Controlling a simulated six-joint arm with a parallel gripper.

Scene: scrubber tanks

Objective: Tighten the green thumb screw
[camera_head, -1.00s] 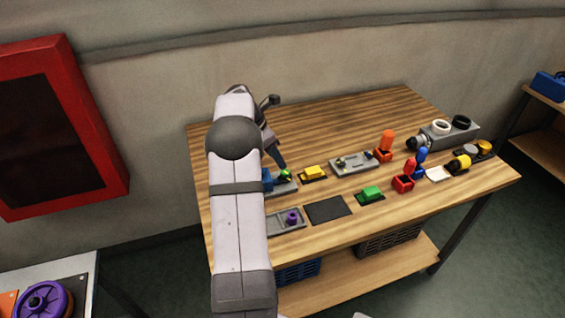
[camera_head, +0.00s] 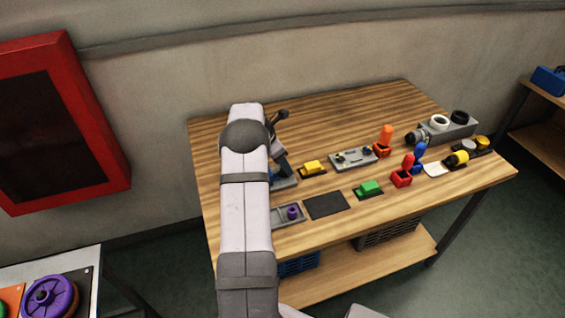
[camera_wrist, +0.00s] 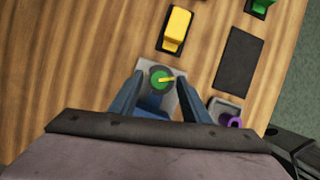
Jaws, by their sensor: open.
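The green thumb screw (camera_wrist: 158,80), with a yellow pointer, sits on a grey plate (camera_wrist: 174,70) in the wrist view. My open gripper (camera_wrist: 160,76) has one blue-grey finger on each side of the screw. Whether either finger touches it I cannot tell. A blue part (camera_wrist: 151,103) shows between the fingers, just below the screw. In the head view my gripper (camera_head: 281,166) is over the grey plate (camera_head: 287,183) at the left of the wooden table, and it hides the screw.
Close by are a yellow block (camera_head: 313,167), a dark mat (camera_head: 327,205) and a grey tray with a purple knob (camera_head: 292,212). Farther right are a green block (camera_head: 368,188), a grey panel (camera_head: 352,159) and red (camera_head: 402,178) and orange (camera_head: 385,140) levers. The back of the table is clear.

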